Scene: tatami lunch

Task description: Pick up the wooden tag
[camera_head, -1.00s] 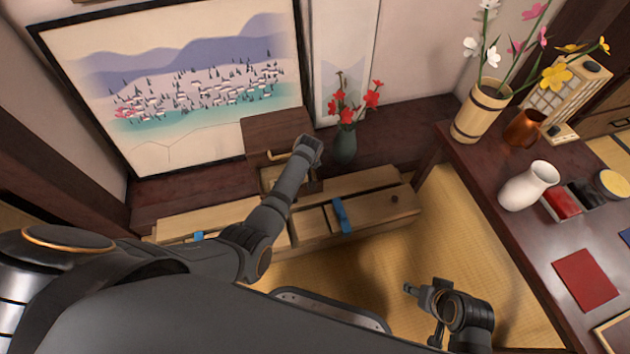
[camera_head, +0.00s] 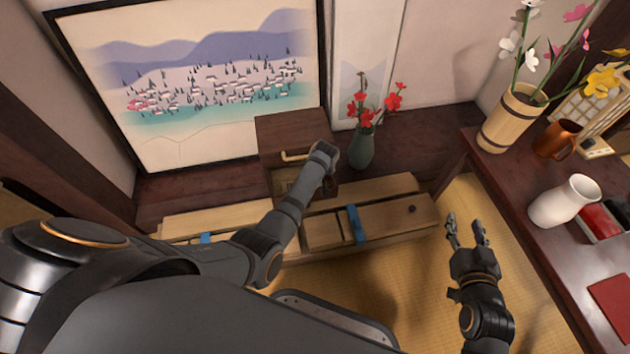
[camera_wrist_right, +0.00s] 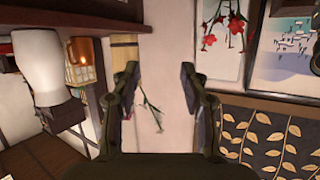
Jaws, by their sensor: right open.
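I cannot make out a wooden tag in either view. A small dark wooden cabinet (camera_head: 293,131) with a pale handle stands below the painting, and a drawer-like opening (camera_head: 285,181) shows under it, partly hidden by my left arm. My left gripper (camera_head: 324,158) is at this cabinet, seen from behind; its fingers are hidden. My right gripper (camera_head: 466,230) is open and empty, above the tatami between the long wooden box and the table. Its two fingers also show apart in the right wrist view (camera_wrist_right: 158,78), with nothing between them.
A long pale wooden box (camera_head: 385,218) with blue bands lies in front of the cabinet. A vase with red flowers (camera_head: 362,148) stands to its right. The dark table (camera_head: 505,185) at right holds a white vase (camera_head: 563,201), a copper mug (camera_head: 557,139) and a wooden flower bucket (camera_head: 512,118).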

